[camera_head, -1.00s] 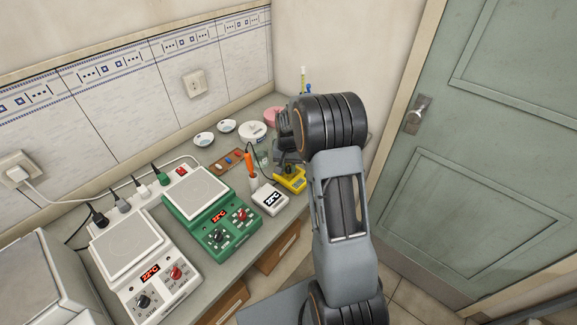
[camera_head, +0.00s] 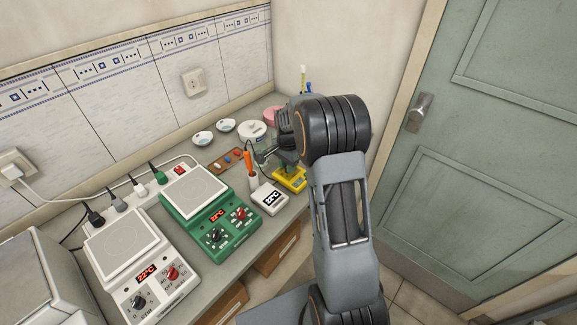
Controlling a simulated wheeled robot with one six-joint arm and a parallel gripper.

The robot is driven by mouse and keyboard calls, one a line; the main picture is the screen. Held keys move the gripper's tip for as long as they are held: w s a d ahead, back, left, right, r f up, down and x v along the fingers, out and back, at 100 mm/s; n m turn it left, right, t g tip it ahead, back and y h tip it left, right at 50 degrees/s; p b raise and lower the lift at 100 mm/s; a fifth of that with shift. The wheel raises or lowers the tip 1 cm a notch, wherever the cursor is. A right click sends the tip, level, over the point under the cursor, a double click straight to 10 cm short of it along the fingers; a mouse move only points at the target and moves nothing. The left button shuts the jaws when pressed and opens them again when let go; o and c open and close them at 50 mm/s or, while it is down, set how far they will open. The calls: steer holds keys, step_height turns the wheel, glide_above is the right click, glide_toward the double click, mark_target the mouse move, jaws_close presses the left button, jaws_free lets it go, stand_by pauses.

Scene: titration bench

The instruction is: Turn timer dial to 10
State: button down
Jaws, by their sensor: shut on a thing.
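The yellow timer (camera_head: 290,181) sits on the right part of the bench, near its front edge. My gripper (camera_head: 287,166) points down right over it. The gripper is shut on the timer's dial, which is mostly hidden by the gripper and my wrist. The dial's mark and the number it points to cannot be read from here.
A small white device with a display (camera_head: 270,198) and a white holder with an orange-handled tool (camera_head: 249,166) stand left of the timer. Further left are a green hotplate (camera_head: 212,222) and a white hotplate (camera_head: 135,262). White dishes (camera_head: 203,138) lie behind.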

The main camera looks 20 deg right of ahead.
steer(key=shift+m, duration=1)
steer(key=c, duration=0.9)
jaws_free()
steer(key=shift+c, duration=0.2)
step_height(320, 180, up, 14)
steer(key=shift+b, duration=0.45)
